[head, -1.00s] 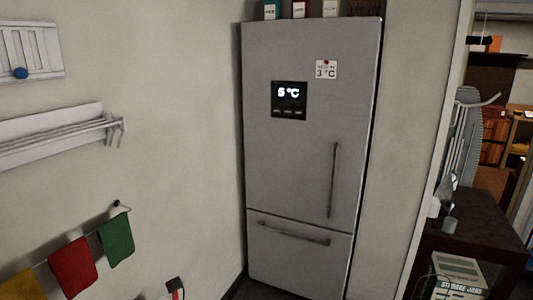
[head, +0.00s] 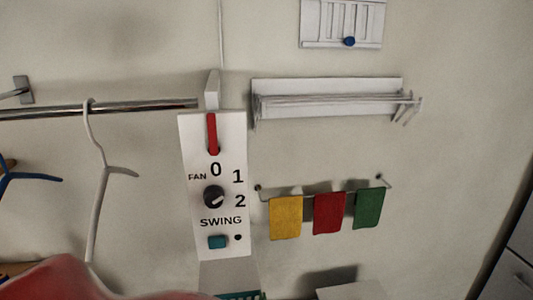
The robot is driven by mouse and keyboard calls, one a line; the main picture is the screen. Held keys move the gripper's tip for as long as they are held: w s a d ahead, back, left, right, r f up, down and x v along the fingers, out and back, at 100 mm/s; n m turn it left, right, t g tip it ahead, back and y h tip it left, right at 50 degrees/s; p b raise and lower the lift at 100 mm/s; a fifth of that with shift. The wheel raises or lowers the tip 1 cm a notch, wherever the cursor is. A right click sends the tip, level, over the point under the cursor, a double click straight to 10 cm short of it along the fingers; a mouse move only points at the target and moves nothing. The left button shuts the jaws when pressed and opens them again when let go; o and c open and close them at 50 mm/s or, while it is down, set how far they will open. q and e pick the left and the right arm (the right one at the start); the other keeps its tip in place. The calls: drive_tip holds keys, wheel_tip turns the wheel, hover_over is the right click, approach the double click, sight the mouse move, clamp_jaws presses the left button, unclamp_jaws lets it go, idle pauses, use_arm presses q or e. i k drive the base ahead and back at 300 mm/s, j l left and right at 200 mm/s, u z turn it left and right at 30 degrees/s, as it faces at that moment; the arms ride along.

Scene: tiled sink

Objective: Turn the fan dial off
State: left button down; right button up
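The fan control panel (head: 190,225) is a white upright plate left of centre in the head view, with the word FAN and the marks 0, 1 and 2. The fan dial (head: 214,197) is a dark round knob on it. A light mark on the dial seems to point up and right, toward 1 or between 1 and 2; the exact setting is hard to read. Below it are the word SWING, a teal button (head: 217,242) and a small black dot. A red strip (head: 212,134) is at the panel's top. Neither gripper is in view.
A metal rail (head: 140,106) with hangers is at left. A white rack (head: 330,100) and yellow, red and green cloths (head: 329,213) on a bar are on the wall at right. A blurred red shape (head: 65,282) fills the bottom left. The fridge edge (head: 507,270) is at lower right.

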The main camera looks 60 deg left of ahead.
sight(214, 195)
drive_tip(key=l+u, duration=0.1)
drive_tip(key=u, duration=0.35)
drive_tip(key=k+u, duration=0.15)
drive_tip(key=u, duration=0.25)
drive_tip(key=k+u, duration=0.1)
drive_tip(key=u, duration=0.35)
drive_tip(key=i+u, duration=0.15)
drive_tip(key=u, duration=0.25)
drive_tip(key=i+l+u, duration=0.1)
drive_tip(key=u, duration=0.25)
